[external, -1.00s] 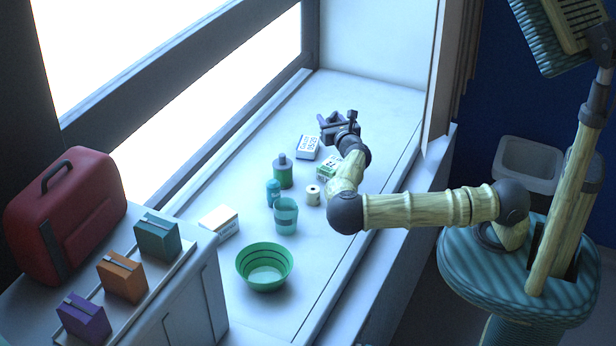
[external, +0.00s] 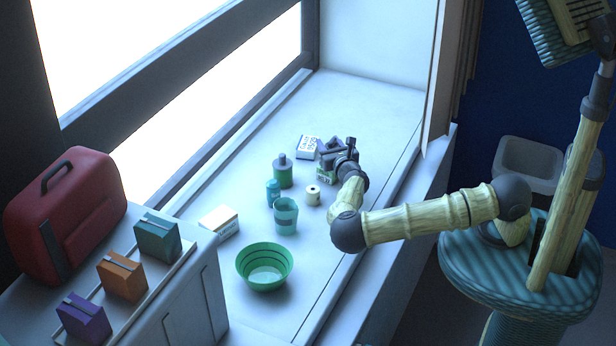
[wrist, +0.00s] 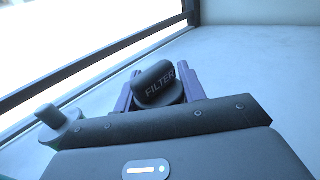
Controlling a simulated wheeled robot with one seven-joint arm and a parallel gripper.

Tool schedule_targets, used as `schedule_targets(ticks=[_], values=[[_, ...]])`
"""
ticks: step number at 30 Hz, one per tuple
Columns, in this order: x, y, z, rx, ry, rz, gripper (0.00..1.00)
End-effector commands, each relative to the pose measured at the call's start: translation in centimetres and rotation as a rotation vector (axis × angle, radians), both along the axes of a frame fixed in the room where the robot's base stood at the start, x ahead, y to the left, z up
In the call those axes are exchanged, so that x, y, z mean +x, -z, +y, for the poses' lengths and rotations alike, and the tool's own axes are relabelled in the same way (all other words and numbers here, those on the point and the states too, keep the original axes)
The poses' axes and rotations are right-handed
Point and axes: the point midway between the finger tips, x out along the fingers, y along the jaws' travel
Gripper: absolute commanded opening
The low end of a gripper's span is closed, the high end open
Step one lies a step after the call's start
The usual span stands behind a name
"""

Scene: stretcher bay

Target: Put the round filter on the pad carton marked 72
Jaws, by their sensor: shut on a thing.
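The dark round filter (wrist: 158,88), lettered FILTER, is between the purple fingers of my gripper (wrist: 160,92) in the wrist view. My gripper is shut on it. In the external view my gripper (external: 335,150) is over or right beside the small white and green pad carton (external: 324,178). The gripper covers most of that carton, so its number is hidden now. I cannot tell whether the filter touches the carton.
A white carton with dark print (external: 307,147) stands just behind my gripper. A green bottle (external: 283,172), a small roll (external: 312,195), a teal cup (external: 285,215) and a green bowl (external: 264,266) stand nearby. The far sill is clear.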

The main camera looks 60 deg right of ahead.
Motion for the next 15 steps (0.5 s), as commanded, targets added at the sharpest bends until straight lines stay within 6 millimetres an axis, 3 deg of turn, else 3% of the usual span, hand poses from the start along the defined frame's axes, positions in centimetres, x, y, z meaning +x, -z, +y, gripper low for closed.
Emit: schedule_targets(ticks=[15], values=[[-0.01,1.21,-0.01,0.000,0.000,-0.001,0.18]])
